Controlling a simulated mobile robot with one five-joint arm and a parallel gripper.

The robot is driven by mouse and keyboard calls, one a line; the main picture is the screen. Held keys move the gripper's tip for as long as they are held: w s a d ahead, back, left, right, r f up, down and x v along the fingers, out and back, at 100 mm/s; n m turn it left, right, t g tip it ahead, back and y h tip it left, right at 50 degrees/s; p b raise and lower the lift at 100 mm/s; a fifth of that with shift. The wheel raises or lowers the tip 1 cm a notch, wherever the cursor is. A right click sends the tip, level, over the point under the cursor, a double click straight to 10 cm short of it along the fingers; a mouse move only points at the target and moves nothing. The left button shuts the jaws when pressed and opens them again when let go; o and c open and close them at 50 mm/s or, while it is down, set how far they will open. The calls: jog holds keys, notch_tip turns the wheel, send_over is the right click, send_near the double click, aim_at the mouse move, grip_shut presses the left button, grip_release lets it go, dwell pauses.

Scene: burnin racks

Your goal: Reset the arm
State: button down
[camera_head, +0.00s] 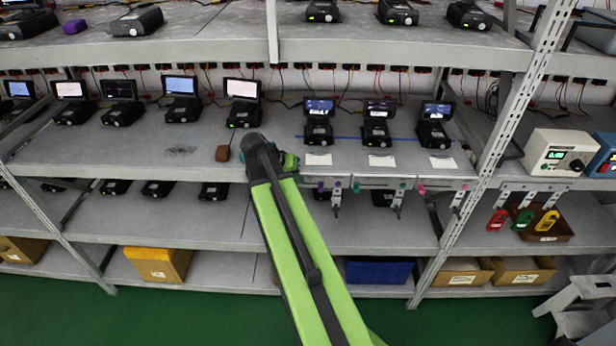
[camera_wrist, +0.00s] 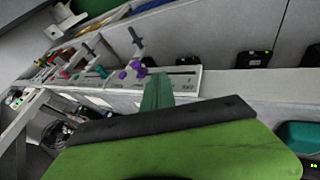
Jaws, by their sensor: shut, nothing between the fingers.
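My green arm reaches up from the bottom of the head view to the middle shelf, its far end just left of the labelled devices. My gripper (camera_head: 290,162) is small and partly hidden behind the arm's dark elbow there. In the wrist view the teal fingers of my gripper (camera_wrist: 157,92) are together and hold nothing. They point toward the shelf's front edge, close to a white panel with purple knobs (camera_wrist: 130,71). I cannot tell whether they touch the panel.
The middle shelf (camera_head: 190,150) carries several black devices with screens, some with white labels before them. A brown block (camera_head: 222,153) sits left of my arm. Levers (camera_head: 397,192) hang under the shelf edge. A rack post (camera_head: 500,140) stands right. A yellow bin (camera_head: 158,262) is below.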

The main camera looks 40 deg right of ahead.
jog(key=p+v, duration=0.4)
jog(key=v, duration=0.3)
jog(key=shift+s+r, duration=0.2)
jog(key=shift+r, duration=0.05)
jog(key=shift+d, duration=0.15)
jog(key=w+a+f+n+t+y+b, duration=0.2)
jog(key=w+a+f+n+b, duration=0.15)
jog(key=a+f+b, duration=1.15)
jog(key=s+a+f+n+y, duration=0.1)
jog(key=a+n, duration=0.1)
jog(key=a, duration=0.4)
jog(key=s+a+f+n+y, duration=0.1)
jog(key=a+n+y, duration=0.1)
jog(key=a, duration=0.4)
jog(key=s+a+f+n+g+y, duration=0.1)
jog(key=s+a+n+y, duration=0.1)
jog(key=a, duration=0.4)
jog(key=shift+a+f+n, duration=0.2)
jog(key=shift+f+n, duration=0.2)
jog(key=shift+n, duration=0.05)
